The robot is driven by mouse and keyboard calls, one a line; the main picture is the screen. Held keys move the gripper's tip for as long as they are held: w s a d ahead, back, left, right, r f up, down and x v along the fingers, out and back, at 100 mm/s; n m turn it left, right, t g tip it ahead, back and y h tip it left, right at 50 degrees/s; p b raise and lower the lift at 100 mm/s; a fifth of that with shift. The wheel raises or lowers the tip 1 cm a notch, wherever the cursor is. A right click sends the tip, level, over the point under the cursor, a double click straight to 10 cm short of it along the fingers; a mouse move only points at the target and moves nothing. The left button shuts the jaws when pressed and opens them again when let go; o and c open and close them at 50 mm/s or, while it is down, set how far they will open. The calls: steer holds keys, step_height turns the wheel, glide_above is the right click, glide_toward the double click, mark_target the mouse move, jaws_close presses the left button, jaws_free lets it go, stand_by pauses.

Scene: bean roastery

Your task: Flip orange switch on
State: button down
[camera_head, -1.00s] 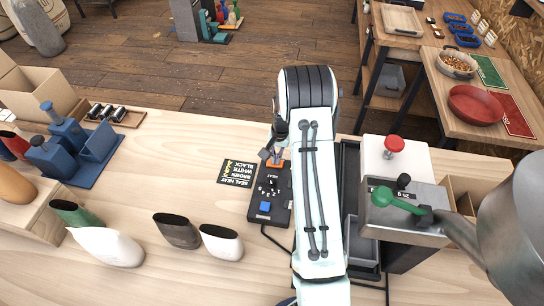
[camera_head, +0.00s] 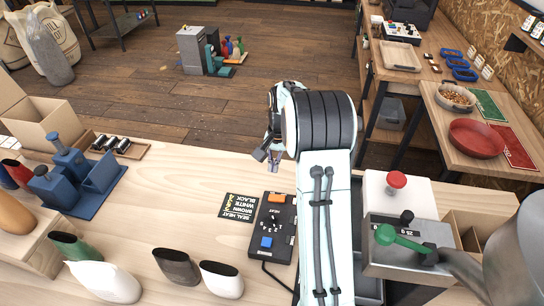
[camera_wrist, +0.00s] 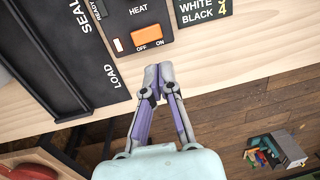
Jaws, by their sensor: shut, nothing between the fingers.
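The orange switch (camera_head: 277,198) is a rocker at the far end of a black control box (camera_head: 270,226) that also has a heat dial and a blue button. In the wrist view the orange switch (camera_wrist: 147,36) sits under HEAT, with OFF and ON printed below it. A small pale rectangle (camera_wrist: 118,45) is beside it. I cannot tell which side of the rocker is pressed. My gripper (camera_head: 267,157) is shut and empty, beyond the box's far end near the table's far edge. In the wrist view its fingertips (camera_wrist: 159,74) are just short of the switch, apparently apart from it.
A black sealer (camera_wrist: 65,60) lies beside the box. A steel grinder with a green lever (camera_head: 398,238) stands right. A black label card (camera_head: 238,207) lies left of the box. White and dark pouches (camera_head: 221,278) stand at the front. Bare table lies between the card and blue holder.

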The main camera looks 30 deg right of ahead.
steer(key=shift+w+a+r, duration=0.1)
steer(key=shift+w+r, duration=0.05)
steer(key=shift+r, duration=1.35)
steer(key=s+a+r+n+t, duration=0.3)
steer(key=s+a+r+n, duration=0.1)
steer(key=a+r, duration=1)
steer(key=s+a+n, duration=0.2)
steer(key=s+a, duration=0.3)
steer(key=s, duration=0.4)
steer(key=s+a+f+n+g, duration=0.1)
steer(key=s+f+n+g, duration=0.1)
steer(key=s+f, duration=0.2)
steer(key=s+f+n+g, duration=0.1)
steer(key=s+f, duration=0.3)
steer(key=s, duration=0.6)
steer(key=shift+s+a+n+g, duration=0.2)
steer(key=shift+a+n+g, duration=0.2)
steer(key=shift+n, duration=0.1)
